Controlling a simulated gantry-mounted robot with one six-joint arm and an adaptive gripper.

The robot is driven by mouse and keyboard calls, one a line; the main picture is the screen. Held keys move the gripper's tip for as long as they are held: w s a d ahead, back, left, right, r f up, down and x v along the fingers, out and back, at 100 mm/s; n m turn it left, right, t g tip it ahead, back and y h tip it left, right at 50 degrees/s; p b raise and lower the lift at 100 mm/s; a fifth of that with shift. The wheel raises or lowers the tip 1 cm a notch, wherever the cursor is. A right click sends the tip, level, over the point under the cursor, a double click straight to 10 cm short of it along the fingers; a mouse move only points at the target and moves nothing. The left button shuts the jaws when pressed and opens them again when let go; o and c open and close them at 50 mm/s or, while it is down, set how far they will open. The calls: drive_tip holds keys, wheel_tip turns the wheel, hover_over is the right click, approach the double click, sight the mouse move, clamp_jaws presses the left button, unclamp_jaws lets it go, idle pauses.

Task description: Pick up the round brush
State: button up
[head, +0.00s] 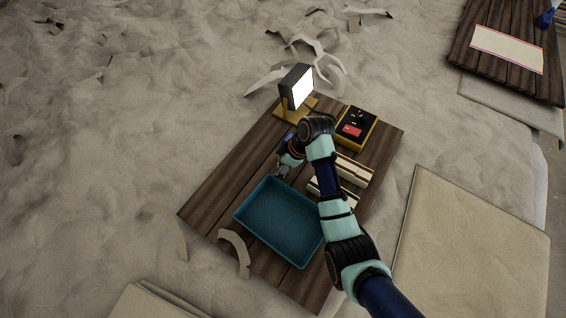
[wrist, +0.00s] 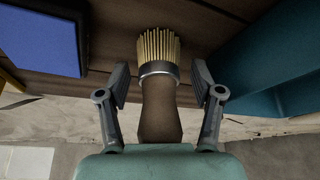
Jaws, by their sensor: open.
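The round brush (wrist: 161,62) shows in the wrist view, with pale bristles, a metal ring and a brown handle. Its bristles point to the top of the picture. My gripper (wrist: 160,84) is open, with one finger on each side of the brush and a visible gap at both sides. The handle's lower end is hidden behind the gripper body. In the head view my gripper (head: 282,170) is low over the wooden board, by the tray's upper edge. I cannot make out the brush there.
A teal tray (head: 240,213) lies on the dark wooden board (head: 215,190). A lit lamp (head: 298,88) stands at the board's back. A yellow case (head: 355,128) and pale striped blocks (head: 353,170) lie right of my arm. A blue panel (wrist: 42,38) fills the wrist view's upper left.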

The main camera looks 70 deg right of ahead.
clamp_jaws()
idle(0.3)
drive_tip(key=shift+r, duration=0.1)
wheel_tip(320, 180, up, 12)
drive_tip(key=shift+d+r+p, duration=0.1)
drive_tip(key=shift+r+p, duration=0.1)
drive_tip(key=shift+p, duration=0.2)
wheel_tip(320, 180, up, 8)
drive_tip(key=p, duration=0.8)
drive_tip(key=shift+f, duration=0.25)
